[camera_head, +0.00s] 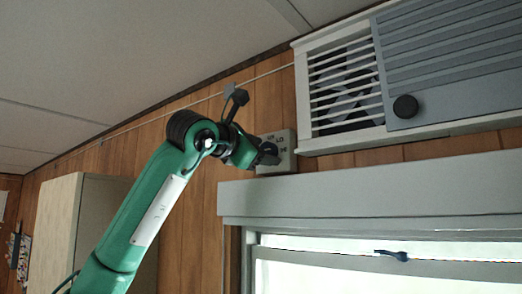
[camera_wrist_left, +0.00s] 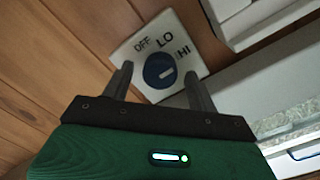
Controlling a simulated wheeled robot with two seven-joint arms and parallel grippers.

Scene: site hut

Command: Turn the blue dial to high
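The blue dial (camera_wrist_left: 160,70) sits on a pale square plate (camera_wrist_left: 132,50) marked OFF, LO and HI, on the wood-panelled wall. A short white mark on the dial points right and slightly up, below the HI label. My left gripper (camera_wrist_left: 158,69) is open, with one fingertip on each side of the dial in the left wrist view and gaps between. I cannot tell its depth to the dial. In the head view the left gripper (camera_head: 268,154) is in front of the plate (camera_head: 289,139), and the dial is hidden. My right gripper is not in view.
A grey air unit (camera_head: 450,60) with a white louvred grille (camera_head: 345,85) and a black knob (camera_head: 405,106) is up to the right. A grey window header (camera_head: 370,185) runs just below the plate. A pale cabinet (camera_head: 62,225) stands at the left.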

